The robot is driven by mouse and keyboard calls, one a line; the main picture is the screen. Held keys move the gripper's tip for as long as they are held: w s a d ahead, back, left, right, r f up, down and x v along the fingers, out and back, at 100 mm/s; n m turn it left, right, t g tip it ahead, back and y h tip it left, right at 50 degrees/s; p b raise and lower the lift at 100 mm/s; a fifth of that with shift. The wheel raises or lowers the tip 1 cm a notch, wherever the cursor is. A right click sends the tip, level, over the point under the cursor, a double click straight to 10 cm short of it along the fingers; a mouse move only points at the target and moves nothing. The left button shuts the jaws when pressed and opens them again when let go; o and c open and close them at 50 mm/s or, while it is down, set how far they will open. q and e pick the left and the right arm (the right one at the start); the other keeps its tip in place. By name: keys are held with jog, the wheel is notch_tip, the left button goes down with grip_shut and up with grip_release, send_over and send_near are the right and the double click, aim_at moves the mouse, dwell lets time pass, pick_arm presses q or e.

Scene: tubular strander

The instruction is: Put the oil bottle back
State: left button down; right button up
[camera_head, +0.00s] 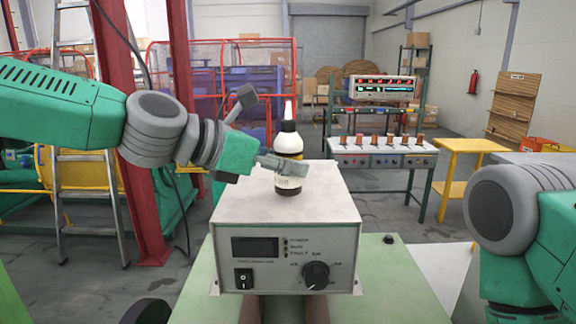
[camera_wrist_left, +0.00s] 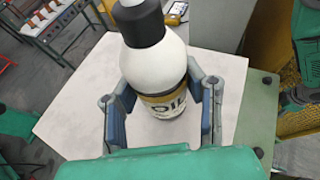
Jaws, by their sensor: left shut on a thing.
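The oil bottle (camera_head: 289,143) is white and black with a pointed white nozzle. It is upright at the top of the grey control box (camera_head: 262,200); I cannot tell if its base touches the surface. My left gripper (camera_head: 283,165) reaches in from the left and is shut on the bottle. In the left wrist view the bottle (camera_wrist_left: 157,62) stands between the two fingers (camera_wrist_left: 163,100), with its OIL label facing me and its black cap near the top edge. My right arm shows at the right of the head view, but its gripper is out of view.
The box has a dial (camera_head: 316,274) and a switch on its front and sits on a green surface (camera_head: 400,285). Behind are a bench with several knobs (camera_head: 383,158), a yellow table (camera_head: 462,146) and a red post (camera_head: 133,130) at left. The box top around the bottle is clear.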

pick_arm(q)
jog(key=shift+w+a+f, duration=0.1)
jog(key=shift+f, duration=0.25)
jog(key=shift+a, duration=0.1)
jog(key=shift+a, duration=0.1)
jog(key=c, duration=1)
grip_release()
